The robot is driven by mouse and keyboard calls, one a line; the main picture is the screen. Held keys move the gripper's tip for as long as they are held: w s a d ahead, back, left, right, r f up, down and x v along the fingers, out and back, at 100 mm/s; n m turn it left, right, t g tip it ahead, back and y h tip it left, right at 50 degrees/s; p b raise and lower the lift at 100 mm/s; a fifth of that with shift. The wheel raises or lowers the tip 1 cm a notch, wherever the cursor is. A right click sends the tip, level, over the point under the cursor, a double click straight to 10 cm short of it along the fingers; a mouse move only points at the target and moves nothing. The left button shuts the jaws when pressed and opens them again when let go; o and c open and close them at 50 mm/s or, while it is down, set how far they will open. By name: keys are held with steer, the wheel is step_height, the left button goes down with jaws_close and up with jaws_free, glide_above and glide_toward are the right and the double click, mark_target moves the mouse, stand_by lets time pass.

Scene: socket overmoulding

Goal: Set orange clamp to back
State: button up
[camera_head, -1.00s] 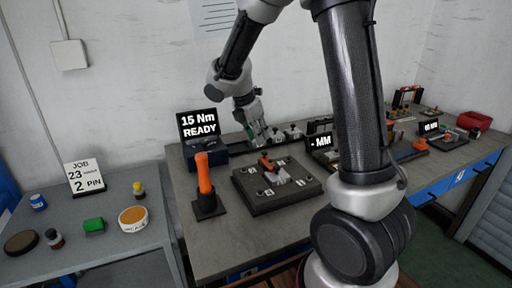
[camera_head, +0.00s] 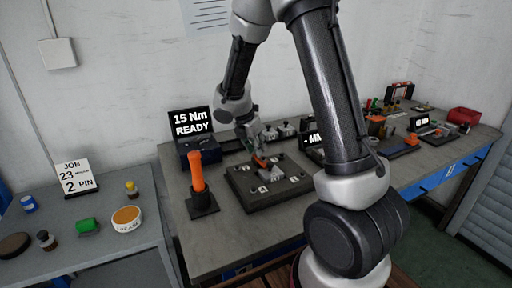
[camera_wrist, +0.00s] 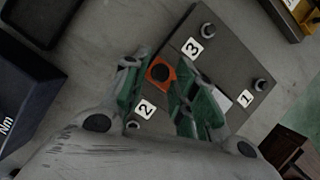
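The orange clamp (camera_head: 260,161) is on the dark fixture plate (camera_head: 245,192), next to a grey metal part (camera_head: 270,174). In the wrist view the clamp (camera_wrist: 151,84) shows as an orange piece with a dark round spot, in the gap between my fingers. My gripper (camera_wrist: 154,88) has its green-padded fingers apart, with the clamp beyond or between the tips; contact cannot be made out. In the head view my gripper (camera_head: 250,138) is right above the clamp and partly hides it. The plate (camera_wrist: 224,65) carries labels 1, 2 and 3 in the wrist view.
An orange-handled tool (camera_head: 197,172) stands upright left of the plate. Behind it is the "15 Nm READY" display (camera_head: 192,124). Small grey parts (camera_head: 270,134) stand behind the plate, and another display (camera_head: 313,137) stands to its right. The table front is bare.

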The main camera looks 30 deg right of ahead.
jaws_close()
steer(key=shift+w+r, duration=0.1)
steer(key=shift+w, duration=1.4)
jaws_free()
steer(key=v, duration=1.2)
